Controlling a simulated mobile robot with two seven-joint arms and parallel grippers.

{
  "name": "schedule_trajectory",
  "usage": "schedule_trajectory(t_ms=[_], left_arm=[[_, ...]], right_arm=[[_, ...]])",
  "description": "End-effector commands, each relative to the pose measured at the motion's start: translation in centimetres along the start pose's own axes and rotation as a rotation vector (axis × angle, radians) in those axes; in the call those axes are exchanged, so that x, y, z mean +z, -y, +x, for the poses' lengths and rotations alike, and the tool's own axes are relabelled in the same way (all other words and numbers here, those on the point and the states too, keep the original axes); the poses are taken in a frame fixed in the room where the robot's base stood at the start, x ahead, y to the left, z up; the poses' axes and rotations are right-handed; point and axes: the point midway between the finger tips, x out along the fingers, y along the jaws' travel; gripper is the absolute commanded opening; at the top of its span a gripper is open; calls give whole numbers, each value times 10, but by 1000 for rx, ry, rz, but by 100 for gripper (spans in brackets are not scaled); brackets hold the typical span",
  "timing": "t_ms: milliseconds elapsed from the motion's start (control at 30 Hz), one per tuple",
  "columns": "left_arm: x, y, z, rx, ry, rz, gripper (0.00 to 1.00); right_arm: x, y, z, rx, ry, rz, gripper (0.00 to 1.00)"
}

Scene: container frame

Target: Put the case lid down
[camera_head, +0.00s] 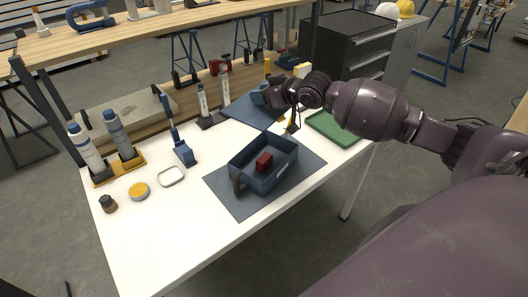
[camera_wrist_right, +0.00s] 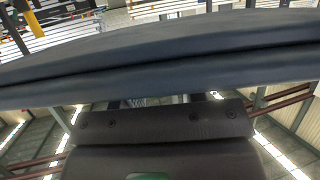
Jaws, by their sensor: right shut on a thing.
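The case (camera_head: 252,181) is an open dark blue-grey box on a dark mat (camera_head: 230,203), with a red block (camera_head: 264,161) inside. The case lid (camera_head: 243,112) is a flat dark blue panel behind the case. My right gripper (camera_head: 264,97) is at its upper edge, shut on it. The gripper and wrist hide part of the lid. In the right wrist view the lid (camera_wrist_right: 160,65) fills a wide band right in front of the gripper. Whether the lid touches the table cannot be told. My left gripper is out of view.
A green tray (camera_head: 333,131) lies right of the case. Left stand two grey-blue tubes in a yellow holder (camera_head: 130,165), a blue upright tool (camera_head: 183,152), a white-rimmed dish (camera_head: 171,177) and a yellow tin (camera_head: 139,191). The table's (camera_head: 160,245) front left is clear.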

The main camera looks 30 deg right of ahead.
Motion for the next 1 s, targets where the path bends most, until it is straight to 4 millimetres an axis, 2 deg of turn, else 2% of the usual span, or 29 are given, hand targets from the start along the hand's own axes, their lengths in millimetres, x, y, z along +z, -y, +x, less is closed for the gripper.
schedule_trajectory(t_ms=[600,800,1000], left_arm=[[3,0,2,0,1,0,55],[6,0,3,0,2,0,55],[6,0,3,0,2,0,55]], right_arm=[[116,0,48,1,3,2,10],[140,1,58,0,1,1,10],[149,1,61,0,0,1,10]])
